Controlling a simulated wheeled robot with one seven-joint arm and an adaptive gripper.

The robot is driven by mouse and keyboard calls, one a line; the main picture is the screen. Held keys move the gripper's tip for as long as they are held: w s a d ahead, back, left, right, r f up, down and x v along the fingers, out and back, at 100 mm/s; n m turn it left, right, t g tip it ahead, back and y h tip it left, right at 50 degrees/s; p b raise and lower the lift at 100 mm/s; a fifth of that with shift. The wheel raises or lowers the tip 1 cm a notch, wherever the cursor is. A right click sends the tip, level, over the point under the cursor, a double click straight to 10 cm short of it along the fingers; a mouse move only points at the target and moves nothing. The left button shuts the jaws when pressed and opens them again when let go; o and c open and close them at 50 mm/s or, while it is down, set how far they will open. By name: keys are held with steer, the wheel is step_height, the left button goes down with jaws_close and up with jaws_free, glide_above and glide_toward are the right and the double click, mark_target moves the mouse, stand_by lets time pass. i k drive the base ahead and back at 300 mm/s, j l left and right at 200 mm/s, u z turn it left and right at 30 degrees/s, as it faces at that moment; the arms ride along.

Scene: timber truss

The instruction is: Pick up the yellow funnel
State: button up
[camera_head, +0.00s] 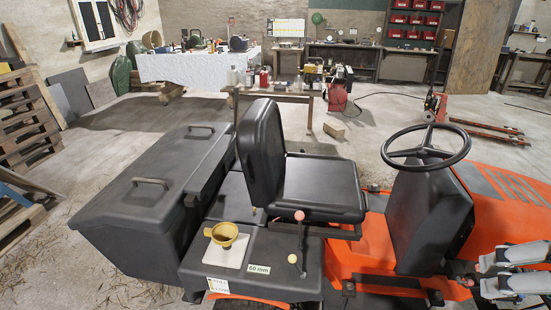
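The board lies on the flat black left fender (256,262) of an orange ride-on mower, beside the seat. The funnel's lower part is hidden by its rim and body. My gripper (484,275) enters at the lower right edge, over the orange hood. Its two grey fingers point left with a gap between them, and nothing shows in the gap. It is far to the right of the funnel and apart from it.
A lever with a pink knob (299,216) and one with a yellow knob (292,259) rise right of the funnel. The black seat (310,185) stands behind it. The steering wheel (425,146) and its column stand between funnel and gripper. A black grass box (155,190) is at left.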

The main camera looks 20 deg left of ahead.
mark_target(225, 233)
steer(key=u, duration=1.3)
steer(key=i+j+z, duration=0.25)
steer(key=i+j, duration=0.25)
steer(key=j, duration=0.25)
steer(key=i+j+z, duration=0.15)
steer(key=j, duration=0.25)
steer(key=i, duration=0.05)
